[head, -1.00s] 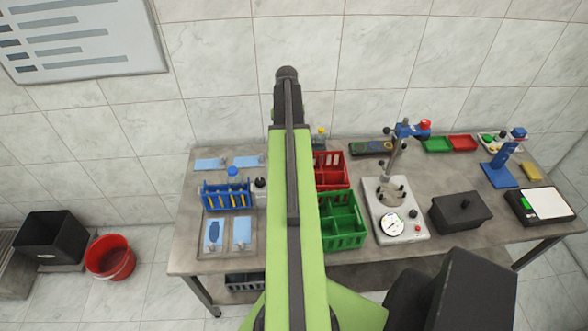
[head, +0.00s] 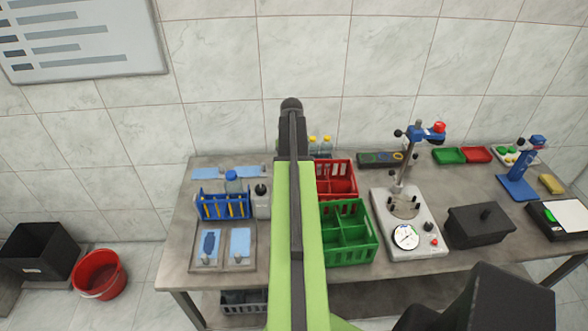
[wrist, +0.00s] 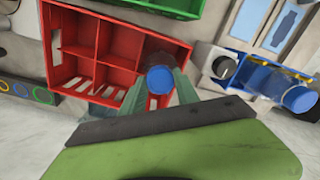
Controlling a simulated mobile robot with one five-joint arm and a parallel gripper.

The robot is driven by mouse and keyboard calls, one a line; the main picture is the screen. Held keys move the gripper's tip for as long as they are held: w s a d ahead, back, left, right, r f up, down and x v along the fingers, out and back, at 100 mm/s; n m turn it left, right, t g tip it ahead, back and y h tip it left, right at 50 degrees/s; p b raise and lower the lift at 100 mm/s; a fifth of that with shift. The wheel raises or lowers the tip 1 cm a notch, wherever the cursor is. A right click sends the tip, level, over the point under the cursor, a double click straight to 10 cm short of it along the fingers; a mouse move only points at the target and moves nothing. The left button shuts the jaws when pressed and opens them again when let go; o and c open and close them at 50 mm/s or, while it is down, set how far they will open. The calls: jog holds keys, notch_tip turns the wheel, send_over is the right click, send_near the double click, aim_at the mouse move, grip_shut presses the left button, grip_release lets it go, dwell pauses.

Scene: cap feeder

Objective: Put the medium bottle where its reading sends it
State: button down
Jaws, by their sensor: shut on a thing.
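My gripper (wrist: 160,85) is shut on a bottle with a blue cap (wrist: 160,80), seen end-on in the wrist view. The held bottle's body is mostly hidden under the cap and its size is hard to judge. It is above or beside the edge of the red divided crate (wrist: 110,28); its height over the crate is unclear. In the head view my arm hides the gripper's jaws and the bottle. The red crate (head: 349,172) stands behind the green divided crate (head: 365,245). A tester with a round dial (head: 405,237) stands to their right; its reading is too small to make out.
A blue rack (head: 222,207) with a blue-capped bottle (head: 234,184) and a black-capped bottle (head: 262,203) are left of my arm. Yellow-capped bottles (head: 326,146) stand behind the red crate. A black box (head: 480,228) is right of the tester. A red bucket (head: 98,274) is on the floor.

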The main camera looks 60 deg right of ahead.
jog(key=c, duration=0.9)
grip_release()
notch_tip(320, 180, up, 12)
jog(key=p, duration=1.2)
jog(key=shift+w, duration=0.1)
